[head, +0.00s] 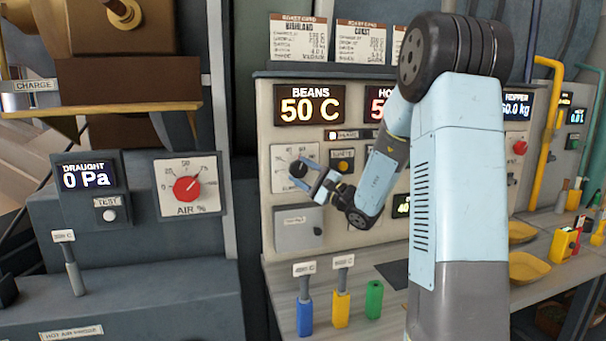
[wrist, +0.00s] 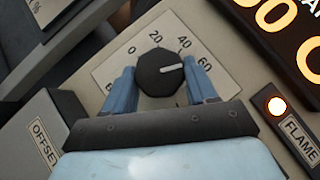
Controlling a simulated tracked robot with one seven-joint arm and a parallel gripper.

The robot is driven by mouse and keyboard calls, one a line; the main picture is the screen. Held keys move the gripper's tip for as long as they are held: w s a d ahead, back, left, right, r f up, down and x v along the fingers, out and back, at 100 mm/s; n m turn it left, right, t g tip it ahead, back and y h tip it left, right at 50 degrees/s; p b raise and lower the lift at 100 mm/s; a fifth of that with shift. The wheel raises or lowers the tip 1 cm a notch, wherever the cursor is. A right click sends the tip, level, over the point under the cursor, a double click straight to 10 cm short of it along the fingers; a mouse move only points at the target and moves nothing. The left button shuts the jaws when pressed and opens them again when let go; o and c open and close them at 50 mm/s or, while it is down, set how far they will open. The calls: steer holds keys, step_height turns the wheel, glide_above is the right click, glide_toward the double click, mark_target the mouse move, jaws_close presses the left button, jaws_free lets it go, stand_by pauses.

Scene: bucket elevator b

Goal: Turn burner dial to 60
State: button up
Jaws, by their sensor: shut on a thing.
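The burner dial (head: 298,168) is a black round knob with a white pointer on a pale scale plate, on the cream panel under the BEANS display. In the wrist view the dial (wrist: 158,68) shows close up, with its pointer aimed right, at or just short of the 60 mark. The 0, 20 and 40 marks show too; the lower part of the scale is hidden. My gripper (head: 306,177) is at the dial, and in the wrist view its two blue fingers (wrist: 161,86) are shut on the dial's sides.
The BEANS display (head: 309,104) reads 50 C. A lit FLAME lamp (wrist: 276,106) sits right of the dial in the wrist view. A separate red AIR % dial (head: 187,188) is on the left panel. Coloured handles (head: 341,309) stand on the bench below.

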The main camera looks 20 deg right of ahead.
steer(key=o, duration=0.7)
steer(key=shift+a+f, duration=0.1)
steer(key=shift+f, duration=0.15)
steer(key=shift+c, duration=0.2)
steer(key=o, duration=0.4)
steer(key=shift+r, duration=0.1)
steer(key=v, duration=1.4)
steer(key=shift+r, duration=0.1)
